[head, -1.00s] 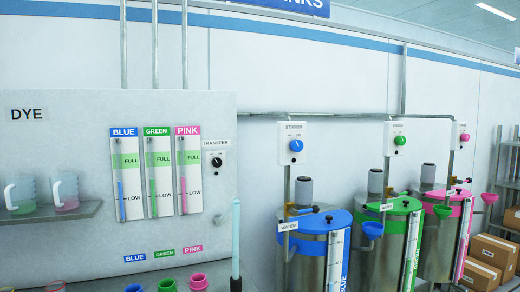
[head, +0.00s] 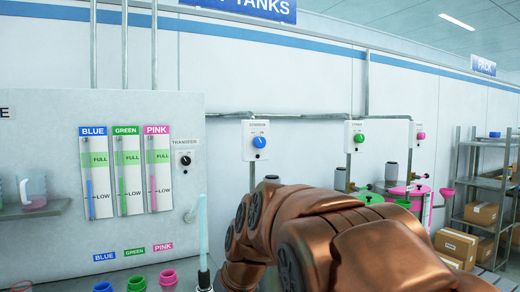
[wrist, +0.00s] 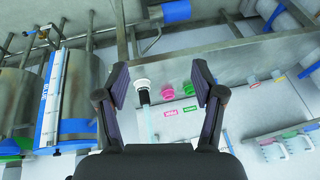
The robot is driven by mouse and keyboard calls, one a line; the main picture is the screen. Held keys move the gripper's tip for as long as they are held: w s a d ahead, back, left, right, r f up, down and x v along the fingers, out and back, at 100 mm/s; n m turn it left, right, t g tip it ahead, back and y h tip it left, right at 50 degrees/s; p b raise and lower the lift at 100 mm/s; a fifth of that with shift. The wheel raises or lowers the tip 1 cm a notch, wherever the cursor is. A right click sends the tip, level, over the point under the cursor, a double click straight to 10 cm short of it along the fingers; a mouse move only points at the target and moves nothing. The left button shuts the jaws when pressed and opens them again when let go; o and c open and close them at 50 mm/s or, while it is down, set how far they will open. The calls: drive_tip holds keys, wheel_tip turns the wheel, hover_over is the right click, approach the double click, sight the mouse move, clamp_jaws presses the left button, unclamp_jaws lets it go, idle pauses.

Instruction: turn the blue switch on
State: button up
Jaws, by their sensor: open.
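The blue switch (head: 260,141) is a round blue knob on a white plate on the wall, in the middle of the head view. My arm rises in front of the tanks below and to the right of it, and the knob itself is uncovered. My gripper is out of sight in the head view. In the wrist view my gripper (wrist: 159,85) is open and empty, with its two fingers spread apart. The blue switch does not show in the wrist view.
A green knob (head: 359,138) and a pink knob (head: 421,136) sit further right on the wall. The dye panel (head: 60,125) with its gauges and a black transfer knob (head: 185,160) is at left. A pale upright tube (head: 203,230) stands in front. My arm hides the blue tank.

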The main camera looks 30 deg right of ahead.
drive_tip(key=w+d+r+t+b, duration=0.1)
drive_tip(key=w+d+r+t, duration=0.1)
drive_tip(key=w+d+r, duration=0.3)
drive_tip(key=w+d+r+t, duration=0.2)
drive_tip(key=w+r, duration=0.1)
drive_tip(key=w, duration=0.4)
drive_tip(key=n+t+h+b, duration=0.1)
drive_tip(key=t+h+b, duration=0.25)
drive_tip(key=t, duration=0.55)
approach(261, 143)
drive_tip(key=w, duration=0.1)
drive_tip(key=w+p, duration=0.1)
drive_tip(key=w, duration=0.1)
drive_tip(key=w+p, duration=0.2)
drive_tip(key=w+d+p, duration=0.1)
drive_tip(key=w+p, duration=0.1)
drive_tip(key=shift+w+d, duration=0.1)
drive_tip(key=shift+w, duration=0.1)
drive_tip(key=shift+w+f+p, duration=0.15)
drive_tip(key=shift+w+p, duration=0.35)
drive_tip(key=shift+w, duration=0.2)
drive_tip(key=c, duration=1.1)
